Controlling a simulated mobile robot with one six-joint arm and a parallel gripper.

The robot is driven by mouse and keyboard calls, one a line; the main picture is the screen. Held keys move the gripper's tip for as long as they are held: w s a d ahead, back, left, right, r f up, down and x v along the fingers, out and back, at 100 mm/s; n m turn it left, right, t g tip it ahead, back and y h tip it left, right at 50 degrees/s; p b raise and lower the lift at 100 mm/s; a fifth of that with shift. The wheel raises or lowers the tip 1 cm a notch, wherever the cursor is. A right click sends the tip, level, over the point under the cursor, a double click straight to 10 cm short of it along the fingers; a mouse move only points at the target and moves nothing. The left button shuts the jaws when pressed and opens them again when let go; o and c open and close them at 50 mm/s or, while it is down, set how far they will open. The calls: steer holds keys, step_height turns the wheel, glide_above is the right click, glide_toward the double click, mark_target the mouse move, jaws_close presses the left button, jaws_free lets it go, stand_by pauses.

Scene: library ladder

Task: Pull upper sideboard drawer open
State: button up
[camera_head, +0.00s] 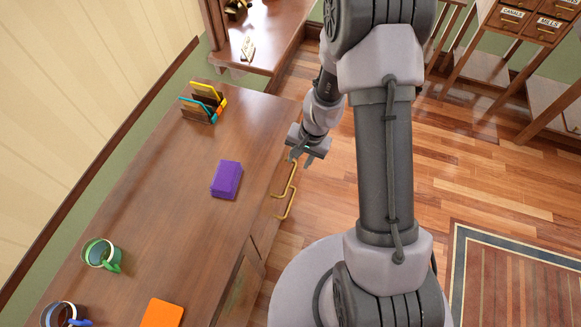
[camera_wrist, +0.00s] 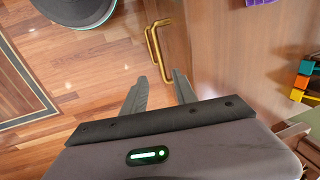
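The wooden sideboard (camera_head: 185,205) runs along the left in the head view. Two brass handles stand off its front edge, the farther one (camera_head: 291,177) beside my gripper and a nearer one (camera_head: 286,206). No drawer visibly stands out from the front. My gripper (camera_head: 301,160) is at the far end of the handles, its fingers pointing down toward them. In the wrist view my gripper (camera_wrist: 161,75) is open, with its two fingers apart and empty. A brass handle (camera_wrist: 155,52) shows just past the fingertips, its near end appearing between them; contact cannot be told.
On the sideboard top are a purple block (camera_head: 226,180), a letter rack (camera_head: 204,103), a green mug (camera_head: 101,254), a blue-handled mug (camera_head: 65,315) and an orange item (camera_head: 163,313). Open wood floor (camera_head: 320,205) lies right of the sideboard. A card cabinet (camera_head: 528,22) stands far right.

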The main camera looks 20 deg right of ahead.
mark_target(291, 177)
steer(key=f+b, duration=0.1)
steer(key=f, duration=0.2)
steer(key=w+a+f+b, duration=0.1)
steer(key=f+b, duration=0.1)
steer(key=f, duration=0.2)
steer(key=f+b, duration=0.2)
steer(key=f, duration=0.2)
steer(key=shift+w+a+f, duration=0.25)
steer(key=shift+a, duration=0.15)
jaws_close()
stand_by(0.6)
